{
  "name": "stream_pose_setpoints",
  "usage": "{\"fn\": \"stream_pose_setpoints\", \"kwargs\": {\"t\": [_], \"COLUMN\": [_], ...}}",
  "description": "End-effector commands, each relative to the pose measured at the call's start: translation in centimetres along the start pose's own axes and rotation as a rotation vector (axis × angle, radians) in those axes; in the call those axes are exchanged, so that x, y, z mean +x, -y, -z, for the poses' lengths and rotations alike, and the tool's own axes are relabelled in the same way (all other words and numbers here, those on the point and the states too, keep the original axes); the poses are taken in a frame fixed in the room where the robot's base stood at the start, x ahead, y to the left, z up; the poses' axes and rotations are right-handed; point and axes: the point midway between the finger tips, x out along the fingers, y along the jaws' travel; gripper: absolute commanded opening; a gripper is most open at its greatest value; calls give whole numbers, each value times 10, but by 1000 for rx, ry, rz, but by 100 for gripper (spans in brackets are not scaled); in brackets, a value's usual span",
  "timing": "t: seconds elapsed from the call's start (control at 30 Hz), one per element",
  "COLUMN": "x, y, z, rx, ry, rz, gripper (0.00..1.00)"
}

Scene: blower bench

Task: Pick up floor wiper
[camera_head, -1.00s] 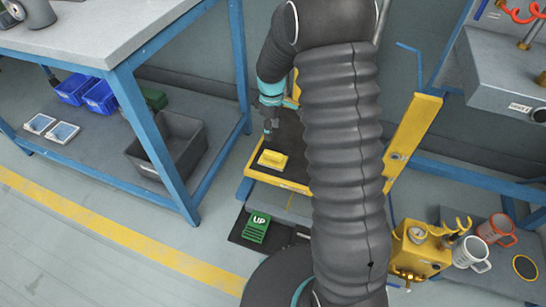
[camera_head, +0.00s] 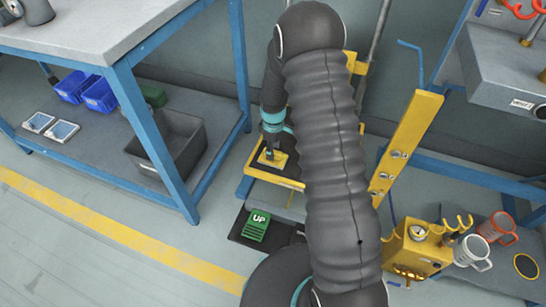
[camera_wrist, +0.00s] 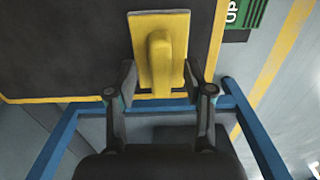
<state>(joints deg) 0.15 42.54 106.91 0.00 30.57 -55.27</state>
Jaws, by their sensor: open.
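A yellow flat plate with a raised yellow handle, which I take for the floor wiper (camera_wrist: 141,45), lies on the dark top of a yellow-edged platform. It also shows in the head view (camera_head: 280,159), partly covered by my gripper (camera_head: 270,152). In the wrist view my gripper (camera_wrist: 160,82) is open, its fingers on either side of the near end of the handle. I see a gap between each finger and the handle. I cannot tell the fingers' exact height above the plate.
The platform's yellow rim (camera_head: 262,178) runs along its front. A green "UP" pedal (camera_head: 257,226) is on the floor in front. A blue-legged bench (camera_head: 160,150) with a grey bin (camera_head: 180,150) stands at left. A yellow upright (camera_head: 408,145) and a gauge unit (camera_head: 418,245) stand at right.

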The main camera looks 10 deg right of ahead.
Motion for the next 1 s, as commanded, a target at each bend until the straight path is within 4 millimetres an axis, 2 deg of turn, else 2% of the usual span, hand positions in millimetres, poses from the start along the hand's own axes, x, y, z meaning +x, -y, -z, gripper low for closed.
{"fn": "stream_pose_setpoints", "kwargs": {"t": [0.13,0.4,0.6,1.0], "x": [13,15,15,13], "y": [0,0,0,0], "z": [0,0,0,1], "rx": [-1,-1,-1,-1], "ry": [0,0,0,-1], "rz": [1,-1,0,-1], "gripper": [52,52,2,0]}}
